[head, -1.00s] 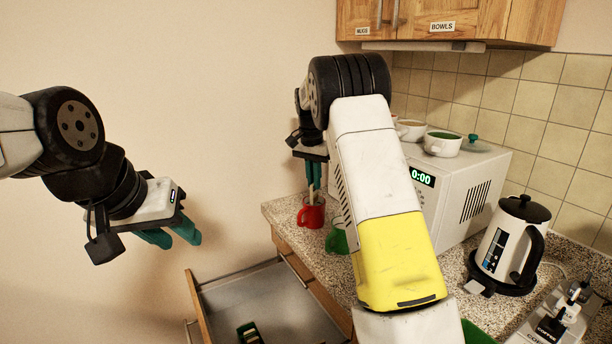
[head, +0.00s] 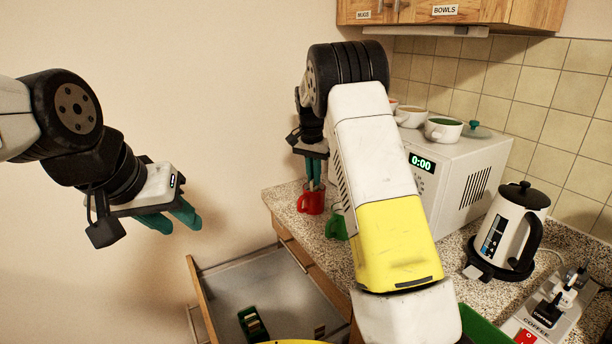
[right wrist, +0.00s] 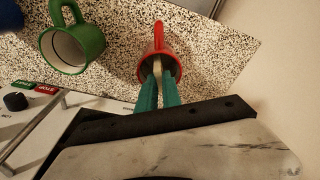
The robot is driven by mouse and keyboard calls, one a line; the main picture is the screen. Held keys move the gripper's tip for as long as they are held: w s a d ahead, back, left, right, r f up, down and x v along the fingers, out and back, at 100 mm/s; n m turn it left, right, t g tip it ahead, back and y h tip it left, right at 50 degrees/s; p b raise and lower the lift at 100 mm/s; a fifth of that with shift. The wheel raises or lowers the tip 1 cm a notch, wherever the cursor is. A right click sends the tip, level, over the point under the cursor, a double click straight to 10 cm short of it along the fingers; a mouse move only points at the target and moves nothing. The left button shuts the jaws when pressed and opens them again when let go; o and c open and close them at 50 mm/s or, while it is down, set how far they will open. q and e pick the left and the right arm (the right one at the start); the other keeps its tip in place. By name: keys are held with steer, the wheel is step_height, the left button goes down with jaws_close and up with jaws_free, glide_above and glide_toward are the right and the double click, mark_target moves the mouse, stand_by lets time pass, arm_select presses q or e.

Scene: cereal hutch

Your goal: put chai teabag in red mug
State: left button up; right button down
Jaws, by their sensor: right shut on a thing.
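The red mug (head: 311,199) stands upright on the speckled counter's near-left corner, and it also shows in the right wrist view (right wrist: 159,41). My right gripper (head: 314,177) points down at the mug, its teal fingertips at the mug's opening. In the right wrist view its fingers (right wrist: 158,88) are shut on a thin pale thing, seemingly the teabag (right wrist: 158,64), which reaches into the mug's mouth. Its label cannot be read. My left gripper (head: 172,219) hangs at the left over no surface, its teal fingers apart and empty.
A green mug (head: 337,224) stands beside the red one, also in the right wrist view (right wrist: 72,43). A kettle (head: 507,235) stands at right. Below is an open drawer (head: 260,290) with a small dark box (head: 253,325).

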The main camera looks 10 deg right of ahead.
steer(key=c, duration=1.5)
jaws_free()
steer(key=shift+o, duration=0.2)
steer(key=r, duration=0.7)
steer(key=shift+s+a+r, duration=0.15)
steer(key=shift+s+a, duration=0.15)
steer(key=shift+r, duration=0.25)
